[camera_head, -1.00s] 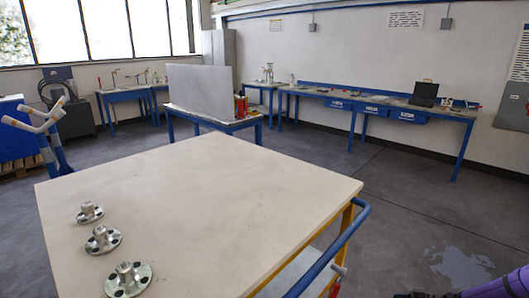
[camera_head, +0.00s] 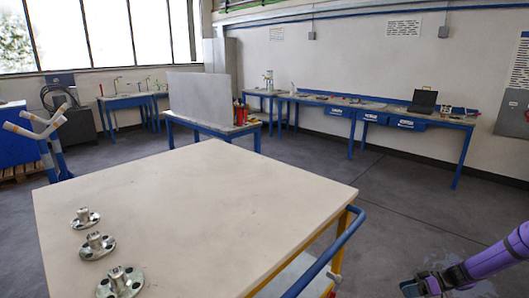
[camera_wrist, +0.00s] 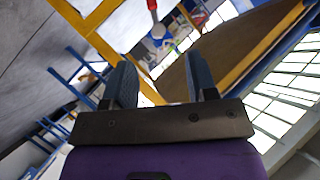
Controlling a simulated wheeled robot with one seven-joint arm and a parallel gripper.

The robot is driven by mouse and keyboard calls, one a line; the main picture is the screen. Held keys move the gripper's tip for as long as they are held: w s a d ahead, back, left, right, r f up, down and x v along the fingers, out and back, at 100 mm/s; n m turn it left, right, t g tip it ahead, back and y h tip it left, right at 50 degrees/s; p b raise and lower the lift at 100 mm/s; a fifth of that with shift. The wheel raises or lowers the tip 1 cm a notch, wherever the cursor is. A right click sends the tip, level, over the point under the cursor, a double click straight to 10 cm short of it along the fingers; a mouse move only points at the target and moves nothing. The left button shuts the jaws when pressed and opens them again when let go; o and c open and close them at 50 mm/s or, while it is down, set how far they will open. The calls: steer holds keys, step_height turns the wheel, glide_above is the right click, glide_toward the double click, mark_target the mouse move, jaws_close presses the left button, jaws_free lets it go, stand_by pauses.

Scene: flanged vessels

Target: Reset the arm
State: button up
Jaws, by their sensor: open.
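My gripper (camera_wrist: 162,85) shows in the wrist view with its two fingers spread apart and nothing between them. In the head view my purple arm comes in at the lower right, and my gripper (camera_head: 425,287) hangs over the floor, to the right of the cart and apart from it. Three metal flanged vessels stand upright in a row along the left side of the cart's pale top (camera_head: 220,210): a far one (camera_head: 85,217), a middle one (camera_head: 95,244) and a near one (camera_head: 120,283).
The cart has a blue handle (camera_head: 335,245) and yellow frame on its right side, nearest my gripper. A blue table with a grey panel (camera_head: 200,98) stands behind it. A long blue workbench (camera_head: 380,108) lines the back wall. The floor right of the cart is clear.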

steer(key=s+a+r+m+g+h, duration=0.1)
steer(key=a+r+h, duration=0.25)
steer(key=r, duration=0.95)
steer(key=s+a+r+g+h, duration=0.15)
steer(key=a+r, duration=0.25)
steer(key=r, duration=0.8)
steer(key=s+a+r+m+g+h, duration=0.1)
steer(key=a+r+h, duration=0.3)
steer(key=r, duration=0.9)
steer(key=s+a+r+m+t+h, duration=0.3)
steer(key=s+a+r, duration=0.4)
steer(key=s+r, duration=0.45)
steer(key=s+a+r+m+t, duration=0.1)
steer(key=s+r+t, duration=0.1)
steer(key=s, duration=0.5)
steer(key=s+a+r+m+t+h, duration=0.1)
steer(key=s+r+m, duration=0.1)
steer(key=s, duration=0.6)
steer(key=shift+s+a+r+m+t, duration=0.3)
steer(key=shift+a+r+t, duration=0.1)
steer(key=shift+r, duration=0.35)
steer(key=shift+c, duration=0.4)
